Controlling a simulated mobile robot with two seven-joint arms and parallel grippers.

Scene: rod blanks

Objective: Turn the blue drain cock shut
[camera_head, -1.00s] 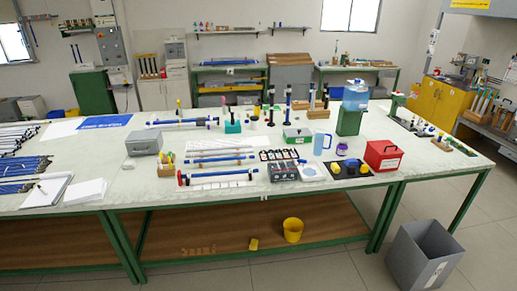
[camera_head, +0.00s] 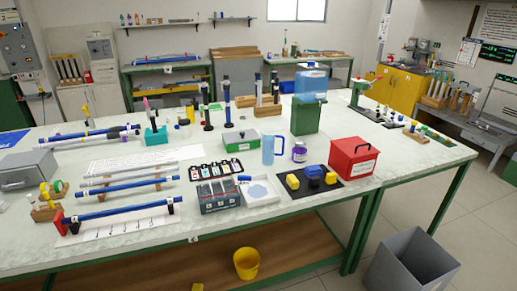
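A blue, see-through water container (camera_head: 311,80) sits on a green stand (camera_head: 308,116) toward the back right of the bench. No cock can be made out clearly on it at this size. A small dark blue piece (camera_head: 314,172) lies on a black mat (camera_head: 293,191) near the front edge, between two yellow pieces (camera_head: 292,181). I cannot tell whether this blue piece is a drain cock, or how any handle is turned. Neither of my grippers is in view.
A red box (camera_head: 353,160), purple jar (camera_head: 299,153), blue jug (camera_head: 268,150) and green case (camera_head: 239,141) stand around the mat. Blue rods (camera_head: 118,208) lie on the left. A grey bin (camera_head: 410,266) stands on the floor beyond the bench's right front; floor further right is clear.

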